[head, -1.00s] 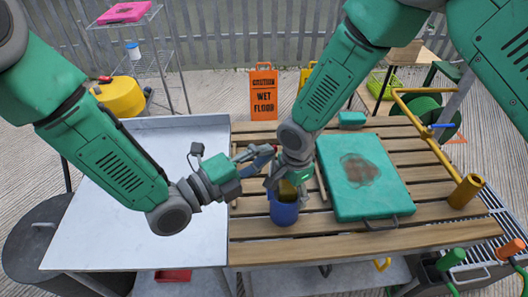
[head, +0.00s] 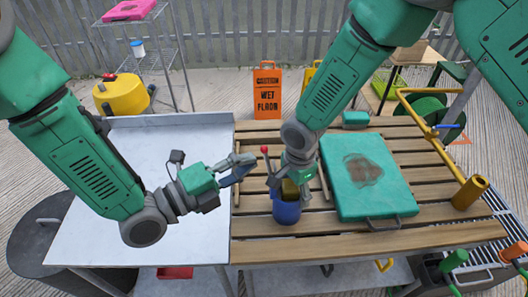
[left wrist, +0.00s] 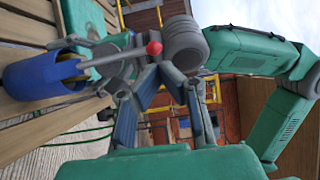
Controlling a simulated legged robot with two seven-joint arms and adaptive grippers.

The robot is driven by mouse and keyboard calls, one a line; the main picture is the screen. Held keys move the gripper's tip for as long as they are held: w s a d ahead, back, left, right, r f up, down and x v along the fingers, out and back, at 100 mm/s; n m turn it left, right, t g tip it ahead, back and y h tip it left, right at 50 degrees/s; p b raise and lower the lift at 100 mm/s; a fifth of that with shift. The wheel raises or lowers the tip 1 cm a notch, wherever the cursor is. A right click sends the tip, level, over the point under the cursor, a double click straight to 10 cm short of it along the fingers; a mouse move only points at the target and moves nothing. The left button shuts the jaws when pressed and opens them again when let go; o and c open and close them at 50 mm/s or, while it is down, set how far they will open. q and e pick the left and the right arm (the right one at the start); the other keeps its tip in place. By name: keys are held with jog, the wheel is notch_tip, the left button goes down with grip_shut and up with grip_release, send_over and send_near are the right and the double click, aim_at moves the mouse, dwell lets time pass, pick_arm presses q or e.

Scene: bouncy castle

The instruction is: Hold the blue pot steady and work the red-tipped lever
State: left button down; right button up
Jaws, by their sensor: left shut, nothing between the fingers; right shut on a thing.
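The blue pot (head: 286,212) stands on the slatted wooden table; it also shows on the left in the left wrist view (left wrist: 40,78). A thin grey lever with a red ball tip (head: 265,150) rises from the pot, leaning left. In the left wrist view the red tip (left wrist: 153,48) is near my left fingers. My right gripper (head: 287,187) is low over the pot, shut on it at the top; the exact contact is partly hidden. A yellowish part shows there. My left gripper (head: 246,164) is shut and empty, just left of the lever and apart from it.
A green case (head: 350,205) with a brown stain lies right of the pot. A yellow pipe frame (head: 440,150) runs along the table's right side. A bare pale metal surface (head: 95,235) lies to the left. An orange wet-floor sign (head: 267,95) stands behind.

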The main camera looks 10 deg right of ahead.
pick_arm(q)
jog(key=v, duration=0.9)
jog(key=shift+r, duration=0.45)
pick_arm(e)
jog(key=shift+a, duration=0.1)
pick_arm(q)
jog(key=shift+w, duration=0.1)
pick_arm(e)
jog(key=o, duration=1.8)
jog(key=shift+c, duration=0.2)
pick_arm(q)
jog(key=shift+a, duration=0.1)
pick_arm(e)
jog(key=shift+r, duration=0.15)
notch_tip(320, 180, up, 12)
jog(key=shift+f, duration=0.2)
